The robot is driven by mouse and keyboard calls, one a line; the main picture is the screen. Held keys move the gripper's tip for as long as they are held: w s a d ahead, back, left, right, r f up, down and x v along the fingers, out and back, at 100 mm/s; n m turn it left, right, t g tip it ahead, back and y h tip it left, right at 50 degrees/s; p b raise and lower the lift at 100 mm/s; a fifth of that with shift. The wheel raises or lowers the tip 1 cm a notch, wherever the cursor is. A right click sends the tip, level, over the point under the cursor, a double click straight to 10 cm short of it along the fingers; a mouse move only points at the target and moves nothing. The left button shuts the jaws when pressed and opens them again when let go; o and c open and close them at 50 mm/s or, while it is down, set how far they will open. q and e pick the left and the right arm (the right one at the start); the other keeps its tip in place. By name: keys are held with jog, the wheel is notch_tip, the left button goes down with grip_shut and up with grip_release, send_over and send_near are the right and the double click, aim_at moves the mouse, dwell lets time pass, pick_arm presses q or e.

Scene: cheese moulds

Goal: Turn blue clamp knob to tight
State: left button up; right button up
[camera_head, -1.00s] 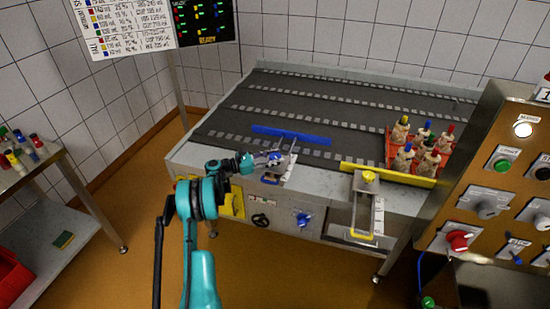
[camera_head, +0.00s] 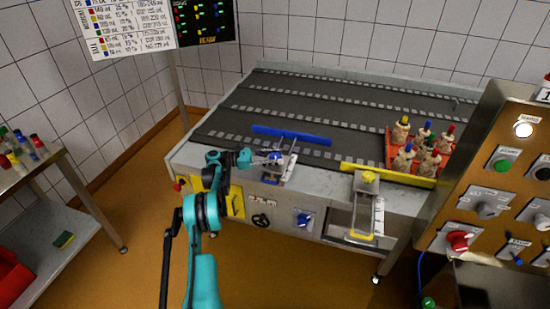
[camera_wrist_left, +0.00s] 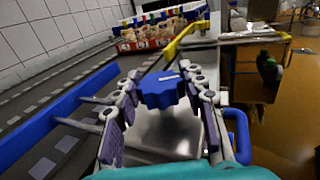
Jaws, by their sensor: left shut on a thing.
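The blue clamp knob (camera_head: 276,156) sits on the metal clamp bracket at the near edge of the conveyor table. It also shows in the left wrist view as a lobed blue knob (camera_wrist_left: 160,92) with a pale line on top. My left gripper (camera_head: 266,157) reaches it from the left and is shut on it. In the left wrist view the two fingers of my left gripper (camera_wrist_left: 161,82) stand on either side of the knob. The blue guide rail (camera_head: 291,135) lies behind the clamp, joined to it by rods. My right gripper is not in view.
A yellow knob (camera_head: 369,177) and yellow rail (camera_head: 392,174) are to the right. A red crate (camera_head: 444,160) of bottles stands behind them. A control panel (camera_head: 500,190) is at the far right.

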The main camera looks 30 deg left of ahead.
aim_at(276, 156)
pick_arm(q)
jog(key=o, duration=1.2)
jog(key=shift+d, duration=0.1)
notch_tip(276, 156, up, 10)
